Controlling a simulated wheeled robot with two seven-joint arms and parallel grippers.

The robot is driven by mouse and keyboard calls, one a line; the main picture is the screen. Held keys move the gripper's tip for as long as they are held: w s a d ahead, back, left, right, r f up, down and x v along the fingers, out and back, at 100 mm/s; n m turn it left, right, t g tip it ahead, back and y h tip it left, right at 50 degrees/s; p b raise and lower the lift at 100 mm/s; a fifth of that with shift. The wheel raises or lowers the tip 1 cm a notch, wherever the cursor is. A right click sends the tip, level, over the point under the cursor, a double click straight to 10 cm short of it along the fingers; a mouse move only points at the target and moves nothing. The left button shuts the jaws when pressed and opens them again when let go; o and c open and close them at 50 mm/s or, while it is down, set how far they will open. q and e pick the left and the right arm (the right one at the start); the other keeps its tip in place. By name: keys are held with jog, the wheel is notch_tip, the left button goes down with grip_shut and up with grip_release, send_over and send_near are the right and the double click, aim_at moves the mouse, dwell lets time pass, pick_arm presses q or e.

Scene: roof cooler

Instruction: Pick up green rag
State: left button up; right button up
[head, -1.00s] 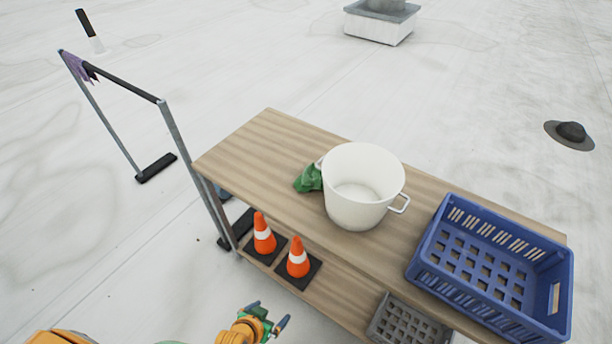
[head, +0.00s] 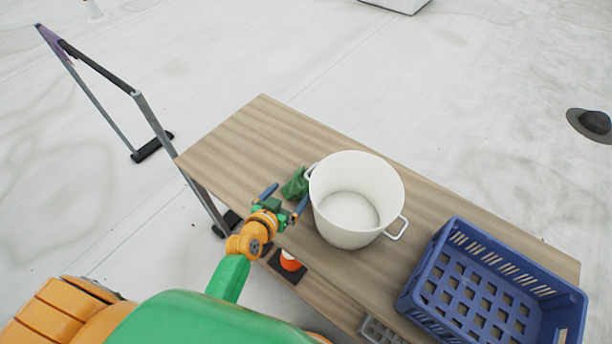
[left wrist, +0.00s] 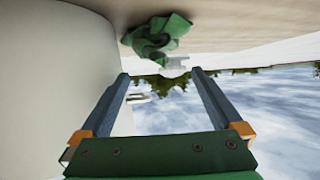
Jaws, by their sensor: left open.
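The green rag (head: 295,184) lies crumpled on the wooden table top, close against the left side of the white pot (head: 352,207). My left gripper (head: 284,194) is open and empty, just in front of the rag in the head view. In the left wrist view the rag (left wrist: 157,38) shows beyond the two spread fingertips (left wrist: 160,77), apart from them. That view looks upside down, with the table surface at the top. The pot's wall (left wrist: 55,70) fills its left side, near one finger. My right gripper is not in view.
A blue crate (head: 437,262) stands on the table to the right of the pot. A metal rail frame (head: 152,120) stands at the table's left end. The table's left part is bare.

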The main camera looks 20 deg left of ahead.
pick_arm(q)
jog(key=f+b, duration=0.1)
jog(key=w+f+b, duration=0.1)
jog(key=b, duration=0.1)
jog(key=shift+w+d, duration=0.15)
jog(key=shift+w, duration=0.1)
jog(key=b+x, duration=0.2)
jog(key=x, duration=0.2)
jog(key=shift+w+d, duration=0.1)
jog(key=shift+w, duration=0.55)
jog(key=shift+s+r, duration=0.25)
jog(key=shift+s, duration=0.05)
jog(key=shift+w+f+b, duration=0.4)
jog(key=shift+w+b, duration=0.05)
jog(key=shift+w, duration=0.15)
jog(key=shift+b+x, duration=0.85)
jog(key=shift+x, duration=0.15)
jog(key=shift+r, duration=0.1)
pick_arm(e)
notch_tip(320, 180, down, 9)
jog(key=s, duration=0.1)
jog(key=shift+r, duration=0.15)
pick_arm(q)
jog(key=shift+c, duration=0.2)
grip_shut()
